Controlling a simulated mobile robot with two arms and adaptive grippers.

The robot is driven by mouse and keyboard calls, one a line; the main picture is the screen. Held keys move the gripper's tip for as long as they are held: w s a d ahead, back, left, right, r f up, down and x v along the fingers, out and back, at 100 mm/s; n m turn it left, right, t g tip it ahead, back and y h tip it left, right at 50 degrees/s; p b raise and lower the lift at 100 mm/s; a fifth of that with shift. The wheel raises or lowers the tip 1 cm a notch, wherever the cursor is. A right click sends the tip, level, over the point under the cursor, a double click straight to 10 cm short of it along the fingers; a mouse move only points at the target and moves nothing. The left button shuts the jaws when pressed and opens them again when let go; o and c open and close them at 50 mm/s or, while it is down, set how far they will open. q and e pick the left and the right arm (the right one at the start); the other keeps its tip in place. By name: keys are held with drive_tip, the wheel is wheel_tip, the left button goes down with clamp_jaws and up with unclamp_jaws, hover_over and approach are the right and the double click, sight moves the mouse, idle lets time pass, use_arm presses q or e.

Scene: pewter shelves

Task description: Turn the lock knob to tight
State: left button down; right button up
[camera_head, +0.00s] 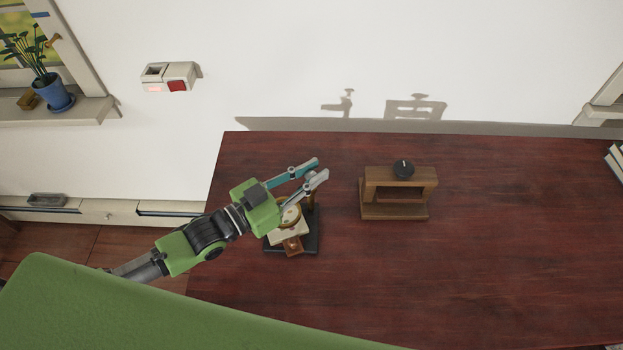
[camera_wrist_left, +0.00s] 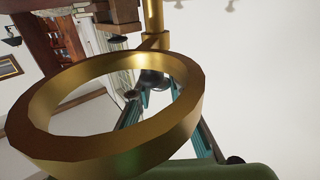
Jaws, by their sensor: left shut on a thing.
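A ring stand with a dark base (camera_head: 305,243) stands on the table at left of centre, partly hidden by my left arm. Its brass ring (camera_wrist_left: 185,125) fills much of the left wrist view, with the upright brass post (camera_wrist_left: 153,15) behind it. A small dark knob (camera_wrist_left: 152,79) shows by the post, seen through the ring. My left gripper (camera_head: 320,169) reaches over the stand. In the left wrist view its teal fingers meet around the dark knob, and it is shut on it; the exact contact is partly hidden. My right gripper is not in view.
A wooden frame (camera_head: 398,178) with a black dial (camera_head: 403,169) on top stands right of my gripper. The dark red table (camera_head: 500,250) is clear in front and to the right, with books (camera_head: 615,160) at the right edge. A white wall (camera_head: 400,60) rises behind.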

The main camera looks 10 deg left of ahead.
use_arm(q)
drive_tip(key=m+g+h+b, duration=0.2)
drive_tip(key=b, duration=0.1)
drive_tip(key=shift+w+a+f+m+g+h, duration=0.1)
drive_tip(key=shift+f+m+g+h, duration=0.1)
drive_tip(key=shift+m+g+h, duration=0.15)
drive_tip(key=shift+r+m+g+h+b, duration=0.15)
drive_tip(key=shift+m+g+h+b, duration=0.85)
drive_tip(key=shift+g, duration=0.45)
drive_tip(key=shift+r+m+g+h+b, duration=0.1)
drive_tip(key=shift+m+g+h+b, duration=0.4)
drive_tip(key=shift+m+g, duration=1.25)
drive_tip(key=shift+g+h, duration=0.25)
drive_tip(key=shift+g, duration=0.5)
drive_tip(key=c, duration=1.9)
unclamp_jaws()
drive_tip(key=shift+d, duration=0.2)
drive_tip(key=shift+a, duration=0.1)
drive_tip(key=a, duration=0.4)
drive_tip(key=s+a, duration=0.1)
drive_tip(key=a, duration=0.2)
drive_tip(key=s+a, duration=0.1)
drive_tip(key=a, duration=0.3)
drive_tip(key=shift+s+a, duration=0.2)
drive_tip(key=shift+a, duration=0.15)
